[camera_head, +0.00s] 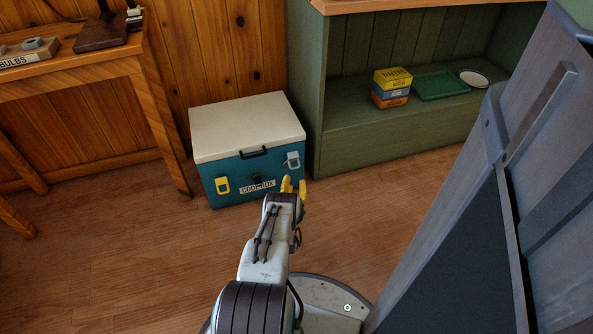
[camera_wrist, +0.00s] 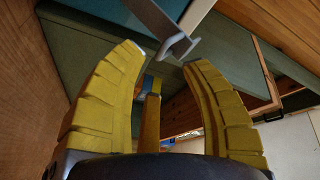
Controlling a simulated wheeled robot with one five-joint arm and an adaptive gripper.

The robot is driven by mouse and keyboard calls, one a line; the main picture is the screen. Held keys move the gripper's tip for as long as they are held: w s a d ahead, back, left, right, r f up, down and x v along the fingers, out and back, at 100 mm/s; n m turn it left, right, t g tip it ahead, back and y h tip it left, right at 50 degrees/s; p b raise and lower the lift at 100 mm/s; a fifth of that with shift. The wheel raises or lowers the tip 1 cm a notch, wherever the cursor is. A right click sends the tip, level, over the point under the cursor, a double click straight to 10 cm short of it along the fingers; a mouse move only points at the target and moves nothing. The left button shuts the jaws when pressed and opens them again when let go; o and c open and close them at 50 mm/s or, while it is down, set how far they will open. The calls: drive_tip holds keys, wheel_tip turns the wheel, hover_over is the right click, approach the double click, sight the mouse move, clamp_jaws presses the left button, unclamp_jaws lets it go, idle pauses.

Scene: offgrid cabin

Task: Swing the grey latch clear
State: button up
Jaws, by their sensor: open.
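The grey latch (camera_head: 292,160) sits at the right of the cool box's front, just below the lid. In the wrist view the grey latch (camera_wrist: 160,27) comes down from the top as a bar with a bent end, near and just beyond my fingertips. The cool box (camera_head: 235,185) is teal with a closed cream lid (camera_head: 243,125). My gripper (camera_head: 293,185) is low in front of the box's right side. In the wrist view my gripper (camera_wrist: 166,54) has its yellow fingers spread and nothing between them. Whether a fingertip touches the latch I cannot tell.
A yellow latch (camera_head: 222,186) is at the box's front left, a dark handle (camera_head: 254,153) between. A green shelf unit (camera_head: 350,140) stands close at the right, holding stacked boxes (camera_head: 392,87) and a green tray (camera_head: 440,84). A wooden table (camera_head: 85,68) is at the left. Floor in front is clear.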

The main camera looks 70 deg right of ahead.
sight(295, 168)
drive_tip(key=shift+w+d+r+m+b, duration=0.1)
drive_tip(key=shift+w+d+m+b, duration=0.2)
drive_tip(key=shift+d+m+b, duration=1)
drive_tip(key=shift+w+d+f+m+b, duration=0.1)
drive_tip(key=shift+w+d+m+b, duration=0.2)
drive_tip(key=shift+d+m+b, duration=0.9)
drive_tip(key=shift+w+d+r+m+b, duration=0.1)
drive_tip(key=shift+w+d+m+b, duration=0.2)
drive_tip(key=shift+d+m+b, duration=1)
drive_tip(key=shift+a+p, duration=0.25)
drive_tip(key=shift+p, duration=0.05)
drive_tip(key=shift+c, duration=0.2)
clamp_jaws()
